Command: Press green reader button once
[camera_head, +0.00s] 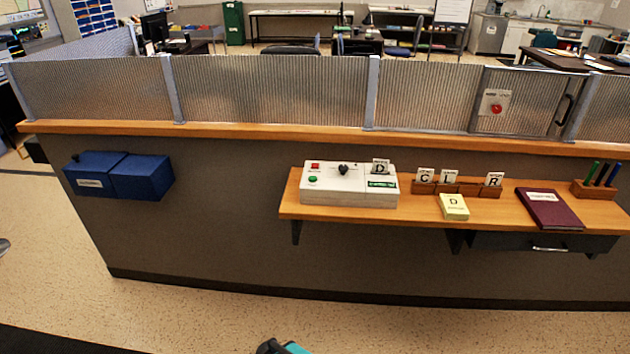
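The reader is a white box (348,198) on the left end of the wooden shelf. Its green button (312,180) is on the left of its top face, in front of a red button (315,166). A black knob (343,169) is near the middle. A card marked D (380,167) stands at the right rear of the box, behind a small green display (382,185). Nothing touches the green button. Only a small black and teal piece of my arm shows at the bottom edge. No gripper fingers are visible.
On the shelf (300,211), right of the reader, are a wooden card rack (468,190), a yellow pad marked D (453,207), a maroon book (549,209) and a pen holder. Blue boxes (140,177) hang at left. Ribbed panels rise behind. The floor in front is clear.

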